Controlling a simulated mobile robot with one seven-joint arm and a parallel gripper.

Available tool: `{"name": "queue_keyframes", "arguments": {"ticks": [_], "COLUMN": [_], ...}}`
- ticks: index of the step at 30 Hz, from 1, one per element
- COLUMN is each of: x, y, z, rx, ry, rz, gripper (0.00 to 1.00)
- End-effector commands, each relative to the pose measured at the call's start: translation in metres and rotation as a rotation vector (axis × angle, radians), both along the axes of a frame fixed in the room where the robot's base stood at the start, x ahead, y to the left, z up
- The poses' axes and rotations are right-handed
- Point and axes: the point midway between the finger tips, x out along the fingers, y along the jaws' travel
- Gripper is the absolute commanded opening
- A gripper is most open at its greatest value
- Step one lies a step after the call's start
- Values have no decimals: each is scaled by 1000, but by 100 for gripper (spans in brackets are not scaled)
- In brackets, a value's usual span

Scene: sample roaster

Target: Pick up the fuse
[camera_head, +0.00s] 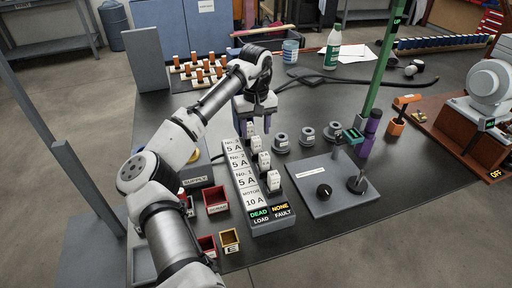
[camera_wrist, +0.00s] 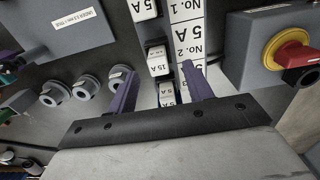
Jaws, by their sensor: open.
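The grey fuse board (camera_head: 273,223) stands on the bench with a column of white fuse blocks (camera_head: 263,160) beside labels No. 3, No. 2, No. 1 and Motor. Its display reads DEAD and NONE. My gripper (camera_head: 255,112) is over the far end of the board, with its purple fingers pointing down. Another white block (camera_wrist: 157,60) sits just beyond. I cannot tell whether the fingers touch a block.
Small red (camera_head: 216,200) and yellow (camera_head: 230,239) bins are at left. A green post (camera_head: 378,70) rises behind.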

Motion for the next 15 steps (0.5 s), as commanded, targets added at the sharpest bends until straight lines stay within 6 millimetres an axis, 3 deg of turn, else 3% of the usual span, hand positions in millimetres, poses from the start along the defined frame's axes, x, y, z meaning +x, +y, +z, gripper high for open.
{"name": "queue_keyframes", "arguments": {"ticks": [15], "x": [4], "y": [-2], "z": [-54], "rx": [-1], "ry": [-1], "rz": [-1], "gripper": [51]}}
